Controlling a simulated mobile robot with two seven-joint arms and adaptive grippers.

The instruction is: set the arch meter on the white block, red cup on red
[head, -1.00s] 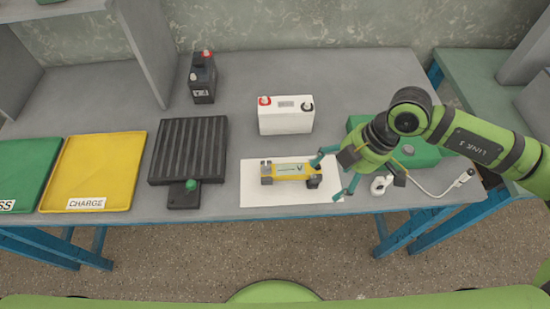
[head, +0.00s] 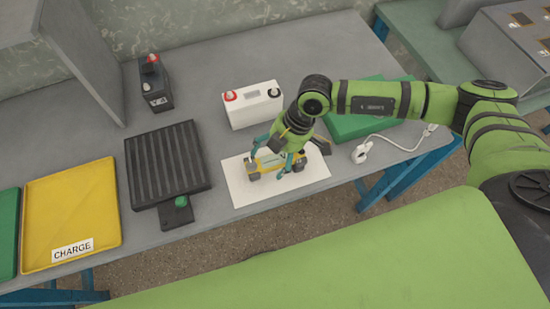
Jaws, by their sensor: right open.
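The arch meter (head: 264,163) is a yellow bar with dark and grey ends, lying on a white sheet (head: 240,193) in the head view. Its cup colours are too small to tell. The white block (head: 252,112) stands upright behind the sheet, with a red terminal (head: 230,96) at its left and a dark one (head: 274,92) at its right. My right gripper (head: 267,168) is open over the meter, its teal fingers on either side of the bar. The gripper partly hides the meter; whether the fingers touch it I cannot tell. My left gripper is out of view.
A black ribbed plate (head: 165,165) lies left of the sheet, beside the yellow CHARGE tray (head: 75,205). A green mat (head: 350,123) and a white cabled item (head: 362,151) lie to the right.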

